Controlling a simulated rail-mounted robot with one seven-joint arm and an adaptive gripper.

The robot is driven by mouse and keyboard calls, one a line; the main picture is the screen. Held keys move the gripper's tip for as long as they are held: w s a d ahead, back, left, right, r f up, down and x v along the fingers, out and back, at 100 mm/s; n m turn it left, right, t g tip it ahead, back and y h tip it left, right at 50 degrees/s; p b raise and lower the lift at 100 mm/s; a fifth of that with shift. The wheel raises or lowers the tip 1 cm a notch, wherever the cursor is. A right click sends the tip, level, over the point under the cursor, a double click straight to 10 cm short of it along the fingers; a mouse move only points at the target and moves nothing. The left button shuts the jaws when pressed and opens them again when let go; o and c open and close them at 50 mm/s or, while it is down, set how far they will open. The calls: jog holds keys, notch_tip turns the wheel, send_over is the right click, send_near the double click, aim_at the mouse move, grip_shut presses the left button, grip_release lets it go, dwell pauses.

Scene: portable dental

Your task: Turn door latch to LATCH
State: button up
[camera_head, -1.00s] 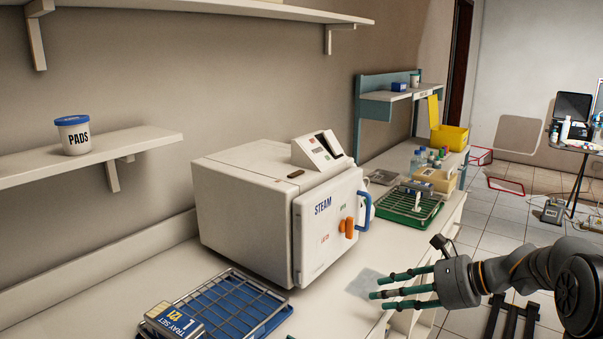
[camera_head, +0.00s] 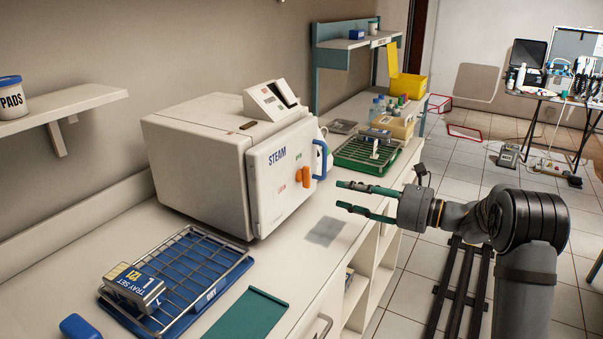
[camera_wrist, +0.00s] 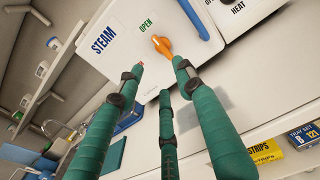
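The white STEAM unit (camera_head: 205,165) stands on the counter with its front door (camera_head: 265,200) shut or nearly shut; I cannot tell which. The orange door latch (camera_head: 302,178) is on the door, between a green OPEN label (camera_head: 299,159) and a red label (camera_head: 282,188) too small to read surely. A blue handle (camera_head: 321,160) is at the door's edge. My gripper (camera_head: 340,195) is open and empty, in front of the door and apart from it. In the wrist view, the latch (camera_wrist: 162,45) lies just beyond the spread fingers (camera_wrist: 162,74).
A blue tray with a wire rack (camera_head: 205,262) holding a labelled box (camera_head: 134,286) is at the front left. A green rack tray (camera_head: 348,160) stands beyond the unit. The counter between unit and gripper holds only a flat grey patch (camera_head: 325,231).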

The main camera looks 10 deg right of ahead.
aim_at(309, 177)
jog(key=shift+m+t, duration=0.3)
jog(key=x, duration=0.3)
jog(key=p+x, duration=0.1)
jog(key=x, duration=0.1)
jog(key=r+x, duration=0.1)
jog(key=x, duration=0.2)
jog(key=shift+w+a+p, duration=0.2)
jog(key=shift+w+p, duration=0.1)
jog(key=shift+w, duration=0.05)
jog(key=shift+w+a+f, duration=0.1)
jog(key=shift+w+a, duration=0.35)
jog(key=shift+c, duration=0.9)
grip_shut()
